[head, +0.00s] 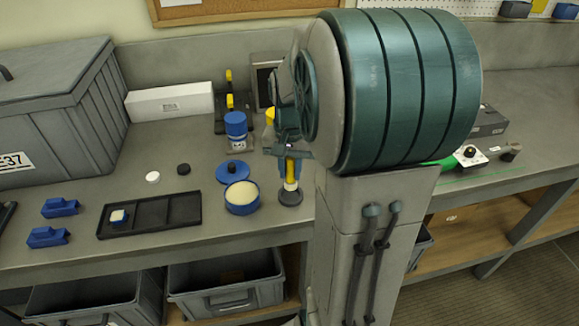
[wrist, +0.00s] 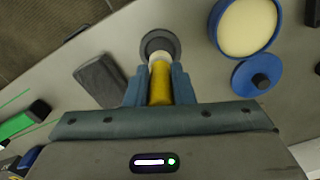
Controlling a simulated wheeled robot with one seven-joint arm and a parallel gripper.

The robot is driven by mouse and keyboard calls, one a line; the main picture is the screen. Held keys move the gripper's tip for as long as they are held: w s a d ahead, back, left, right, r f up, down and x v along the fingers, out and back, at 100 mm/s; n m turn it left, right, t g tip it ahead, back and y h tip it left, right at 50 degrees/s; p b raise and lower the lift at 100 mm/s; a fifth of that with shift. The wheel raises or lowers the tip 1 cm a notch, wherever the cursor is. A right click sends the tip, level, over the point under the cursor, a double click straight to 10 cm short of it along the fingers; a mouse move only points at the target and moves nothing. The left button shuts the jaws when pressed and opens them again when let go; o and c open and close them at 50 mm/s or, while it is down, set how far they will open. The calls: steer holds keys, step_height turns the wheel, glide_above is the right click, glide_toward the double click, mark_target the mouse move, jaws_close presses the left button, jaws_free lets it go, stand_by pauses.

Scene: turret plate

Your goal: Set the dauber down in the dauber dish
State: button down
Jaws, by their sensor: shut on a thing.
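My gripper (head: 288,158) is shut on the dauber (head: 291,173), which has a yellow handle and a pale lower part. In the wrist view the handle (wrist: 160,88) sits between the two blue-grey fingers of my gripper (wrist: 159,76). The dauber is about upright, pointing down at a small round grey dish (head: 291,198) on the bench. In the wrist view the dauber's lower end overlaps the dark ring of the dish (wrist: 149,43). I cannot tell whether its tip touches the dish floor; the tip is hidden.
A blue pot (head: 242,208) with cream contents stands close left of the dish, with its blue lid (head: 232,172) behind. A blue-capped jar (head: 236,125), a black tray (head: 180,212) and blue blocks (head: 47,237) are farther left.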

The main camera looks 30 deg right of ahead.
mark_target(290, 183)
steer(key=shift+f, duration=0.2)
steer(key=shift+s+a+f+b, duration=0.1)
steer(key=shift+f+b, duration=0.6)
steer(key=shift+f+b, duration=0.5)
steer(key=shift+f, duration=0.2)
stand_by(1.3)
steer(key=c, duration=1.2)
jaws_free()
steer(key=shift+o, duration=0.2)
steer(key=shift+r, duration=0.1)
step_height(290, 183, up, 14)
steer(key=shift+f, duration=0.1)
